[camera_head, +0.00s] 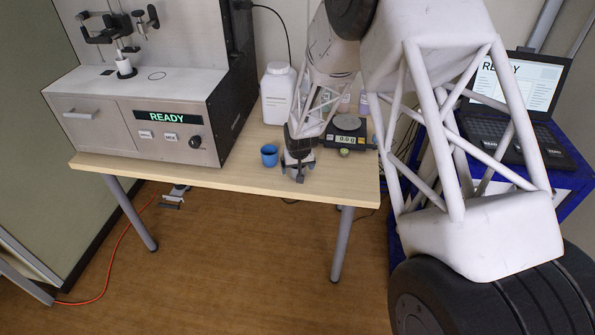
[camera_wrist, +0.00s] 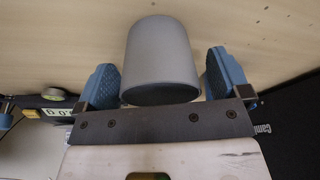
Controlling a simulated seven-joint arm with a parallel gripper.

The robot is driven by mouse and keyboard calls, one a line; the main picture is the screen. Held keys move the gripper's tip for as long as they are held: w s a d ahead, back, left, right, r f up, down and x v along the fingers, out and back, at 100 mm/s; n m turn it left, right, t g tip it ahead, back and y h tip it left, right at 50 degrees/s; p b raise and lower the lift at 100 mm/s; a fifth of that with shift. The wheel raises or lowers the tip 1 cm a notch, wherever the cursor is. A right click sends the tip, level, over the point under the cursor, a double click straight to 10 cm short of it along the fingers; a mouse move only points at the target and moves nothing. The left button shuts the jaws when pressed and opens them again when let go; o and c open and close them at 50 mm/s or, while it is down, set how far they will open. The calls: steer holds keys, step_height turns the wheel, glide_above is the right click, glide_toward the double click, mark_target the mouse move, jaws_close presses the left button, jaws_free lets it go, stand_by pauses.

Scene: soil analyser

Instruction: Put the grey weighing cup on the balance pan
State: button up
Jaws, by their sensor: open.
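The grey weighing cup (camera_wrist: 163,55) stands in the wrist view between the two blue-padded fingers of my gripper (camera_wrist: 163,79). In the head view my gripper (camera_head: 299,173) is low at the table's front edge, and the cup cannot be made out there. The balance (camera_head: 347,128) stands to the right of my gripper with its display lit. My arm partly covers it, and its pan is hard to make out.
A blue cup (camera_head: 269,155) stands just left of my gripper on the wooden table (camera_head: 225,170). A white bottle (camera_head: 277,93) stands behind. The analyser (camera_head: 150,115), showing READY, fills the table's left. A laptop (camera_head: 515,110) is on the blue cart at right.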

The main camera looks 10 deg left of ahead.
steer(key=shift+w+f, duration=0.1)
steer(key=shift+f, duration=0.3)
steer(key=shift+c, duration=0.3)
steer(key=c, duration=0.9)
steer(key=shift+o, duration=0.2)
steer(key=shift+r, duration=0.1)
steer(key=shift+r, duration=0.75)
step_height(320, 180, up, 2)
steer(key=shift+r, duration=0.1)
steer(key=s+d, duration=0.3)
steer(key=s, duration=0.4)
steer(key=s+d+r, duration=0.1)
steer(key=s+d, duration=0.2)
steer(key=s, duration=0.5)
